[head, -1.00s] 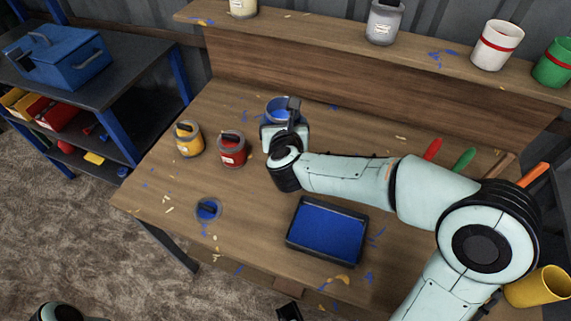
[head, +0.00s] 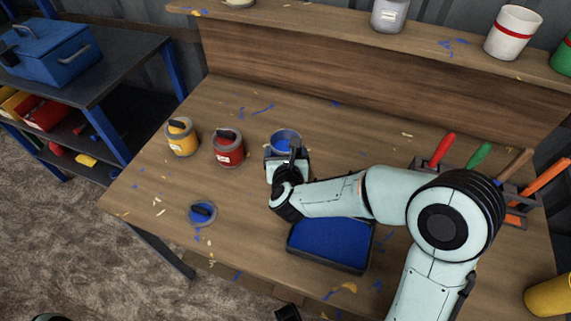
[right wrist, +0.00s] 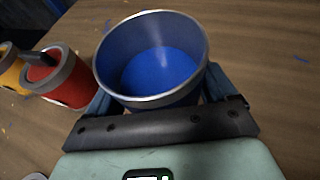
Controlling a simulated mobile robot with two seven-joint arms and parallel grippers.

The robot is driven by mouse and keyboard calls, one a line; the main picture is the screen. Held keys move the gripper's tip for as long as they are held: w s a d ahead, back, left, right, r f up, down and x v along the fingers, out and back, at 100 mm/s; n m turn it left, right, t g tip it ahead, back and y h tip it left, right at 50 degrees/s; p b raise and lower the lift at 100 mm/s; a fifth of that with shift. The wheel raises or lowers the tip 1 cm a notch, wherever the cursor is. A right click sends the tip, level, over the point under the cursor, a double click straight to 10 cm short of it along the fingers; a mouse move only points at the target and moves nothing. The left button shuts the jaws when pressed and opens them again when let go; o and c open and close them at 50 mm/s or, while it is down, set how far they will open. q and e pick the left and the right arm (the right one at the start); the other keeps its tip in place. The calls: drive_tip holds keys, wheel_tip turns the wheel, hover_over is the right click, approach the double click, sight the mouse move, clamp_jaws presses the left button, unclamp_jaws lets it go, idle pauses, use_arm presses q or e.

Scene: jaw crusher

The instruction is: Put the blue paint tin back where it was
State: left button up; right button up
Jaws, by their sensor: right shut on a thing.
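The blue paint tin (head: 285,138) is an open grey-rimmed tin with blue paint inside. In the head view it is right of the red tin, behind the paint tray. My right gripper (head: 286,158) is shut on it from the front. In the right wrist view the tin (right wrist: 152,62) is nearly upright between the fingers (right wrist: 155,105). I cannot tell whether its base touches the bench. A blue lid (head: 203,213) lies at the bench's front left. A dark piece at the bottom edge may be my left gripper (head: 287,312); its jaws cannot be made out.
A red tin (head: 228,150) and a yellow tin (head: 182,138) stand left of the blue tin. A blue paint tray (head: 328,246) lies in front, partly under my right arm. A tool holder (head: 515,220) is at the right. The bench behind the blue tin is clear.

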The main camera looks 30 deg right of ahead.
drive_tip(key=shift+f+b, duration=0.4)
drive_tip(key=shift+f, duration=1.7)
drive_tip(key=shift+f, duration=0.15)
drive_tip(key=o, duration=1.3)
drive_tip(key=v, duration=1.1)
drive_tip(key=shift+s+a+r, duration=0.15)
drive_tip(key=shift+a+r, duration=0.05)
drive_tip(key=shift+s+a+r, duration=0.1)
drive_tip(key=shift+s, duration=0.15)
